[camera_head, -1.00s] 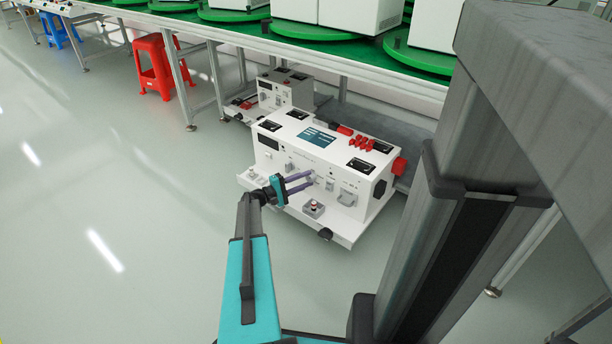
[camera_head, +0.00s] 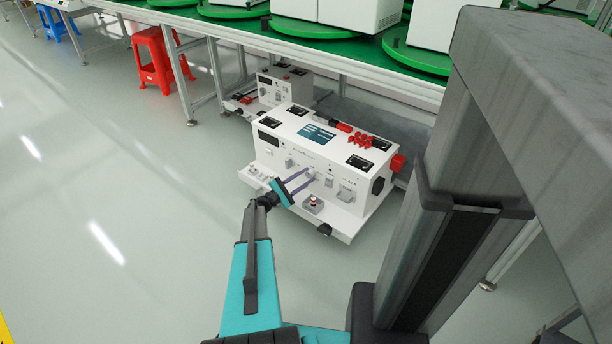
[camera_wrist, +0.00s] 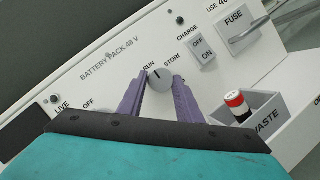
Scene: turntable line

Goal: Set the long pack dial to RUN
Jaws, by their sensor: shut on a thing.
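The long pack (camera_head: 285,125) is a white box marked "BATTERY PACK 48 V" with a teal label on top, standing low beside the line. Its dial (camera_wrist: 160,79) is a round grey knob on the front panel (camera_wrist: 100,65), between the words RUN at its upper left and STORE at its upper right. A short dark mark on the knob points up and slightly left, on the RUN side. My gripper (camera_wrist: 159,88) is shut on the dial, one purple finger on each side. In the head view my gripper (camera_head: 309,177) reaches the front panel and hides the dial.
In the wrist view, a CHARGE switch (camera_wrist: 203,50), FUSE handle (camera_wrist: 248,33) and WASTE bin (camera_wrist: 255,118) holding a red-capped cylinder (camera_wrist: 236,102) lie right of the dial. A smaller box (camera_head: 285,88) stands behind. A red stool (camera_head: 156,58) stands left; open floor lies in front.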

